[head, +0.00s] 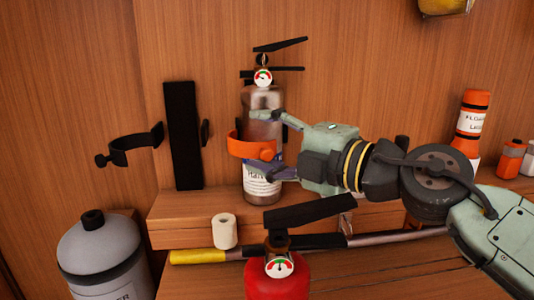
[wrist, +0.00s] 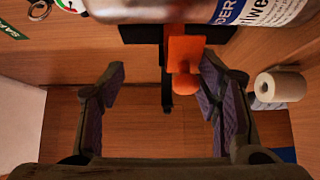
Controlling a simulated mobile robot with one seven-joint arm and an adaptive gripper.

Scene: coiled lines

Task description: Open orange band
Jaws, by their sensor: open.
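The orange band (head: 249,147) goes around the front of a grey extinguisher (head: 264,103) that stands upright on a wooden ledge against the wall. In the wrist view the band (wrist: 184,52) has a flat tab with a round orange knob (wrist: 186,84) at its end. My gripper (head: 254,141) reaches in from the right, one finger above the band and one below it. In the wrist view my gripper (wrist: 163,72) is open, with the tab and knob between the fingers, close to the right finger. Whether that finger touches them I cannot tell.
A red extinguisher (head: 277,280) stands in front, below my gripper. A paper roll (head: 224,231) and a yellow-ended pole (head: 197,257) are nearby. An empty black bracket (head: 183,135) with a black band (head: 130,148) is left. A grey tank (head: 103,262) stands lower left; orange canisters (head: 471,125) stand right.

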